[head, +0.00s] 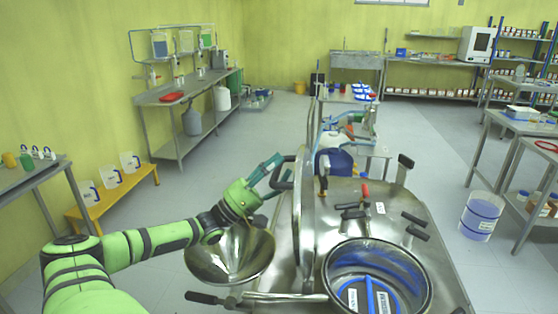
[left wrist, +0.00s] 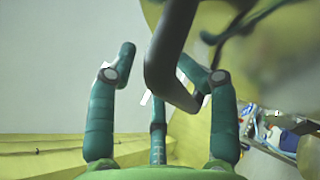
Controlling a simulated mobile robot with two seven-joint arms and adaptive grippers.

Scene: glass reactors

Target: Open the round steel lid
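The round steel lid (head: 303,205) stands upright in the head view, seen nearly edge-on. Its black bent handle (head: 282,174) sticks out on the left side. To the right of the lid, the round steel opening (head: 340,262) is uncovered, with blue parts and labels visible inside. My left gripper (head: 268,172) is at the handle, left of the lid. In the left wrist view, its teal fingers are spread apart, and the black handle (left wrist: 165,70) reaches between them. I cannot tell whether any finger touches it. My right gripper is not in view.
A steel funnel-shaped bowl (head: 230,262) lies below my left gripper. Black-handled valves (head: 405,165) and a red-tipped one (head: 365,192) stand on the steel top. A blue container (head: 336,164) is behind. Open floor (head: 430,150) lies to the right.

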